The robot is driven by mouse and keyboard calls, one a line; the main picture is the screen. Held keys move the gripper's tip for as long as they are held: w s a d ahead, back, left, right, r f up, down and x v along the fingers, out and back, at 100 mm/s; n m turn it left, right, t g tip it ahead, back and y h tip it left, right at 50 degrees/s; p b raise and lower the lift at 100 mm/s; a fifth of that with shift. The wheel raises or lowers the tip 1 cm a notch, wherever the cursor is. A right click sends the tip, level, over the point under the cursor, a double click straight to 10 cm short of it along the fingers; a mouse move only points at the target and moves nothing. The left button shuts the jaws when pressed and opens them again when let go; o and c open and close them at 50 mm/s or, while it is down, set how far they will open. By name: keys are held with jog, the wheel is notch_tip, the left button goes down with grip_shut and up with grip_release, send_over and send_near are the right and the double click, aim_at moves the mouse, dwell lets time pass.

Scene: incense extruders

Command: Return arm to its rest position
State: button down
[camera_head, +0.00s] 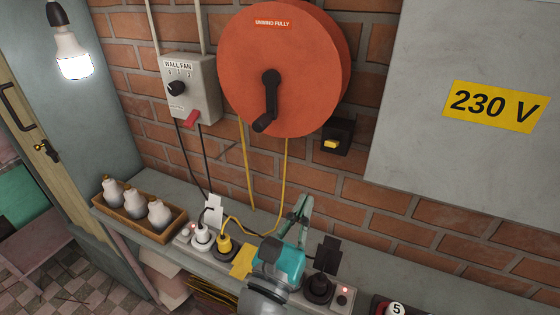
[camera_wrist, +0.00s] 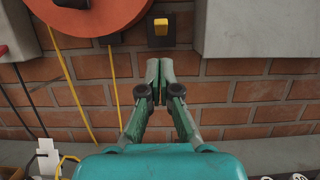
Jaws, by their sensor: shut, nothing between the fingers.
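My gripper (camera_wrist: 159,68) is shut and empty in the wrist view, its two green fingers together in front of the brick wall. In the head view my gripper (camera_head: 302,207) shows at the bottom middle, above the shelf with the power strip and pointing at the wall. It appears apart from the wall. My teal wrist hides part of the power strip (camera_head: 343,297) and shelf behind it.
An orange cable reel (camera_head: 305,65) hangs above my gripper, its yellow cable running down to a plug (camera_head: 225,243). A yellow switch (camera_head: 331,144), a wall fan box (camera_head: 190,88) and a grey 230 V panel (camera_head: 470,170) are on the wall. A wooden tray (camera_head: 160,233) holds bulbs.

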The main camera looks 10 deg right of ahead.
jog(key=shift+d, duration=0.1)
jog(key=s+d+f+n+t+y, duration=0.2)
jog(key=s+d+f+n+t, duration=0.15)
jog(key=s+n, duration=0.4)
jog(key=s+d+f+n+t+y, duration=0.1)
jog(key=s+d+f+n+t, duration=0.3)
jog(key=n, duration=0.7)
jog(key=s+f+n+g+y, duration=0.9)
jog(key=s+f+n, duration=0.9)
jog(key=s+n, duration=0.4)
jog(key=n+g, duration=0.1)
jog(key=n, duration=0.1)
jog(key=shift+s+a+n, duration=0.35)
jog(key=shift+s, duration=0.05)
